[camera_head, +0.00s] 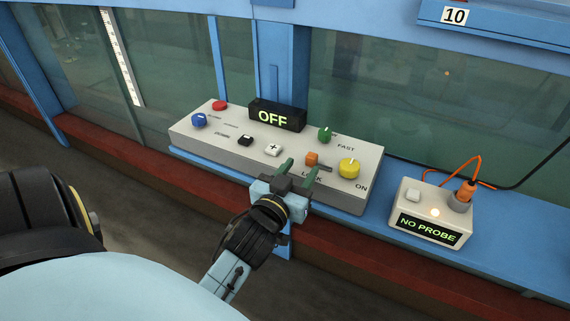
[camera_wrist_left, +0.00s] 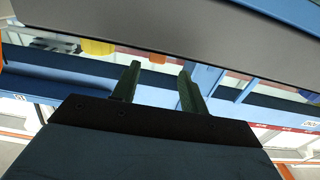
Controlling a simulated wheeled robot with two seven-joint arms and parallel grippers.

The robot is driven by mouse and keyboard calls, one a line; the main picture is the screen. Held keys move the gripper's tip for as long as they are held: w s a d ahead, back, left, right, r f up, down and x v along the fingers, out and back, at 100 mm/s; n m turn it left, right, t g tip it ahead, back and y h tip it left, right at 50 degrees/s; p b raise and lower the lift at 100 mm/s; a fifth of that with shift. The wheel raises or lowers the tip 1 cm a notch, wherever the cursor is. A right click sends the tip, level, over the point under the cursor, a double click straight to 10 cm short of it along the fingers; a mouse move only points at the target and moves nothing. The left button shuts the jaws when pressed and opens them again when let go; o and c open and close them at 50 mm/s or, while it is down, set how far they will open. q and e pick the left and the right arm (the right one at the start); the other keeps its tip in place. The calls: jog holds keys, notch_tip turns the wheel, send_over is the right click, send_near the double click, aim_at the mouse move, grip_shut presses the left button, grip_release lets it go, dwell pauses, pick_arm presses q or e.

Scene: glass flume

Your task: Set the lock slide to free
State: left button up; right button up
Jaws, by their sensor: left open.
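The lock slide is an orange knob (camera_head: 311,159) on a dark slot, on the sloping top of the grey control box (camera_head: 215,150). The word LOCK is printed just below it, partly covered by my gripper. My left gripper (camera_head: 299,169) is open and empty at the box's front edge, its green fingers pointing toward the box near the knob. In the left wrist view the two fingers (camera_wrist_left: 158,85) stand apart with nothing between them. Whether they touch the box cannot be told. My right gripper is not in view.
Close to the slide are a yellow knob (camera_head: 349,168), a green knob (camera_head: 325,134) and a white plus button (camera_head: 273,149). A display (camera_head: 277,115) reads OFF. A NO PROBE box (camera_head: 431,212) with an orange cable stands right on the blue ledge (camera_head: 510,253).

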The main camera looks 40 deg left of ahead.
pick_arm(q)
jog(key=v, duration=0.7)
dwell(0.4)
jog(key=s+d+f+m+g+h, duration=0.1)
jog(key=s+d+f+g+h, duration=0.15)
jog(key=f, duration=0.95)
jog(key=s+d+f+m+g+h, duration=0.1)
jog(key=d+f+g, duration=0.15)
jog(key=f, duration=0.85)
jog(key=s+d+f+m+g+h, duration=0.1)
jog(key=s+d+f+g, duration=0.15)
jog(key=f, duration=0.95)
jog(key=s+a+f+m+g, duration=0.15)
jog(key=s+f+g, duration=0.35)
jog(key=s+f, duration=0.65)
jog(key=s+a+f+g, duration=0.2)
jog(key=s+f, duration=0.2)
jog(key=s, duration=0.3)
jog(key=s+a+f+g, duration=0.1)
jog(key=s+a+f, duration=0.2)
jog(key=s, duration=0.3)
jog(key=shift+s+f+m+g, duration=0.35)
jog(key=shift+s+f+m, duration=0.05)
jog(key=shift+f+m, duration=0.05)
jog(key=shift+a+y, duration=0.1)
jog(key=shift+y, duration=0.15)
